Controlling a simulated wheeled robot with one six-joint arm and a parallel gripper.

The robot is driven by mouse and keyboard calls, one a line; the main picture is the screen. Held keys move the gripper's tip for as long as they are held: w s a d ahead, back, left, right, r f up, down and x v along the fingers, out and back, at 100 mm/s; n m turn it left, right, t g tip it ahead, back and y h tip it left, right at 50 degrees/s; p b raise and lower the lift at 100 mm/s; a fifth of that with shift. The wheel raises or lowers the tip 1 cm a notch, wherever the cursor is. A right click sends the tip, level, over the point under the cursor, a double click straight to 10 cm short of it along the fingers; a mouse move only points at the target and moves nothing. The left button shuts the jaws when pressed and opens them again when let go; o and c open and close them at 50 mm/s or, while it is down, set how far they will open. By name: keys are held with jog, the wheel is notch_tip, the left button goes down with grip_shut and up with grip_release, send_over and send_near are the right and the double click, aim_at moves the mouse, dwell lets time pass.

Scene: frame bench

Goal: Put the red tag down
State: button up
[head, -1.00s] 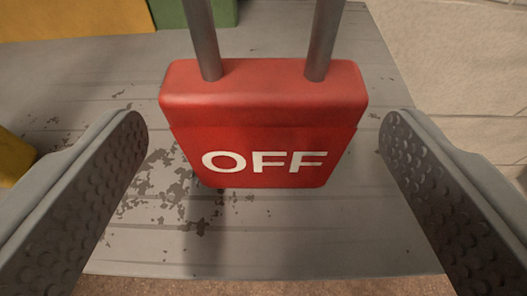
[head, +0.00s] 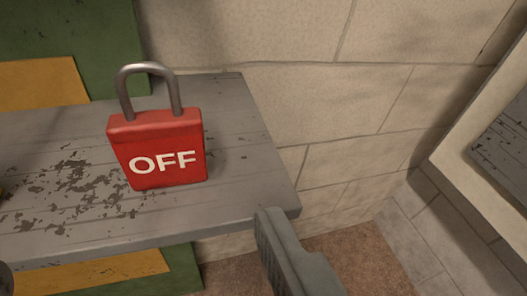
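The red tag (head: 157,150) is a red padlock-shaped block with white "OFF" lettering and a grey metal shackle. It stands upright on the grey worn shelf (head: 225,213), near the shelf's right end. My gripper (head: 137,245) is open, with nothing seen between its fingers. Its right finger shows at the bottom centre, in front of the shelf's right corner. Only a small dark bit of the left finger shows at the lower left edge. The gripper is apart from the tag and back from it.
A green and yellow panel (head: 55,45) stands behind the shelf, and more green and yellow shows below it. A stone block wall (head: 300,40) is behind and right. A pale-framed opening (head: 480,110) is at the far right. Brown floor lies below.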

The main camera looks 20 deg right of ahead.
jog(key=s+r+t, duration=0.3)
jog(key=s+r, duration=1.9)
jog(key=s, duration=0.3)
jog(key=shift+s+d+r, duration=0.2)
jog(key=shift+s+d, duration=0.05)
jog(key=shift+s, duration=0.15)
